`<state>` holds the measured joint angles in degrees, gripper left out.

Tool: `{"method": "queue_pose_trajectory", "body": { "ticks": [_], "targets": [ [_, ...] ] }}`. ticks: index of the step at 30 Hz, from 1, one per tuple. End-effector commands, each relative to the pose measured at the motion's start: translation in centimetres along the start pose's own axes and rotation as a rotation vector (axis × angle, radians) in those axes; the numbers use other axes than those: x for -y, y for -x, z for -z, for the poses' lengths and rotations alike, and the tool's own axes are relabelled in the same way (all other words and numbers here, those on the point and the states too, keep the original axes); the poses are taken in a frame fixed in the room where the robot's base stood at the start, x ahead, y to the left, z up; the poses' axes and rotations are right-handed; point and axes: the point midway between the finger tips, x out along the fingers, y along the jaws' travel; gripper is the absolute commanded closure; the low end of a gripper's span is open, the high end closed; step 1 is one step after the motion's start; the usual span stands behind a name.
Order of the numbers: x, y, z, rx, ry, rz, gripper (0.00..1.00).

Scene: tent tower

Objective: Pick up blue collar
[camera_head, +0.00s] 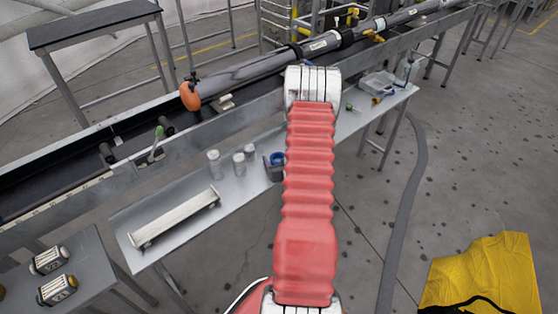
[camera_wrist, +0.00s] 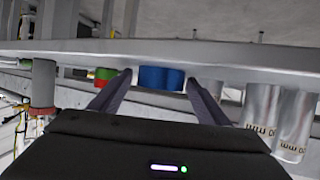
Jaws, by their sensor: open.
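The blue collar (camera_wrist: 161,78) shows in the wrist view as a short blue cylinder, straight ahead of my gripper (camera_wrist: 160,80). My two dark fingers are spread, one to each side of it in the picture. I cannot tell how far ahead of the fingertips the collar is. In the head view, part of the blue collar (camera_head: 275,158) shows on the metal shelf (camera_head: 180,172), just left of my red-sleeved arm. My arm hides the rest of it, and my gripper is mostly hidden there too.
A red and green piece (camera_wrist: 104,74) is left of the collar in the wrist view. Silver cylinders (camera_wrist: 262,104) stand to the right. In the head view, a white bracketed bar (camera_head: 172,219) lies on the shelf's left part.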

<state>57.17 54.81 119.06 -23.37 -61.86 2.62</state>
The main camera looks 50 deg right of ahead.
Motion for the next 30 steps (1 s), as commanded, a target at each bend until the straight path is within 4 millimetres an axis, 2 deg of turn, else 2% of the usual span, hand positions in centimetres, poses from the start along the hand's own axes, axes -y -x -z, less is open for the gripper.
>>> {"method": "queue_pose_trajectory", "body": {
  "ticks": [8, 27, 30],
  "targets": [
    [-0.03, 0.03, -0.01, 0.000, 0.000, 0.000, 0.30],
    [-0.05, 0.04, -0.02, 0.000, 0.000, -0.001, 0.75],
    [-0.06, 0.04, 0.02, -0.001, 0.000, -0.001, 0.77]
  ]
}}
